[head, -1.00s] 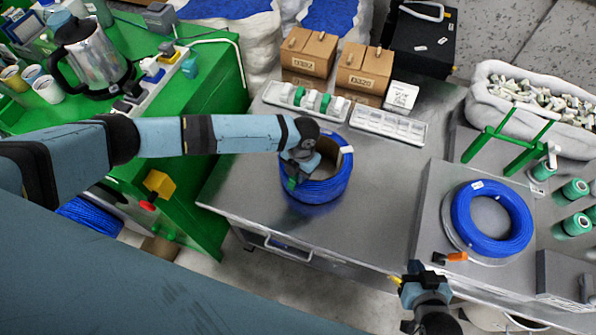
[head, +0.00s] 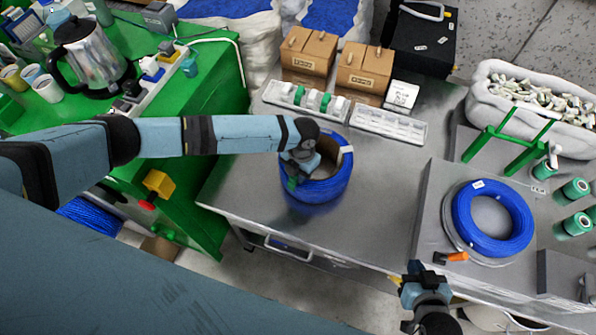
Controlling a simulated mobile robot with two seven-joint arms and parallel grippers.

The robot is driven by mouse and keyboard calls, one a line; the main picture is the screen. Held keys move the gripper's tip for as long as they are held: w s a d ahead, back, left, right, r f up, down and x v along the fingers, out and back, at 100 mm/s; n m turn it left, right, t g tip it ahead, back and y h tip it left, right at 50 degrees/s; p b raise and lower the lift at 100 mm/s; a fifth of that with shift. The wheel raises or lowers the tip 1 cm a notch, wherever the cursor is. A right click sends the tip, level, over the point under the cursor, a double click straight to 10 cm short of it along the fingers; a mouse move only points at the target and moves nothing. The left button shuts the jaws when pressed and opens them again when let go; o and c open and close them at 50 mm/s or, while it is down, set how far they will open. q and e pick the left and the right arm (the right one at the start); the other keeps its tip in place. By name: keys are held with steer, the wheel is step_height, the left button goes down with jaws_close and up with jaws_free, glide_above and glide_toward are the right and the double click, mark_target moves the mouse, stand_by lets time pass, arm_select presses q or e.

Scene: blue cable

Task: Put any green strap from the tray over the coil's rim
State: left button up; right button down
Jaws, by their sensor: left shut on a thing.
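The blue cable coil (head: 325,190) stands on the steel table, with its opening facing up and a white label on its rim. My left gripper (head: 292,183) is at the coil's near-left rim, shut on a green strap (head: 291,184). The strap is small and partly hidden by the gripper; I cannot tell how far it sits over the rim. The tray (head: 305,101) at the back of the table holds more green and white straps. My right gripper (head: 408,275) is at the table's front edge, away from the coil; its fingers are too small to read.
A second tray (head: 388,126) with white compartments lies right of the strap tray. Cardboard boxes (head: 361,72) stand behind them. Another blue coil (head: 492,218) lies on a raised plate at right, with an orange-handled tool (head: 456,257) near it. The table's middle is clear.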

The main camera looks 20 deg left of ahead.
arm_select(q)
steer(key=shift+f, duration=0.15)
stand_by(0.5)
steer(key=o, duration=1.1)
steer(key=shift+r+p, duration=2.8)
steer(key=shift+r, duration=0.75)
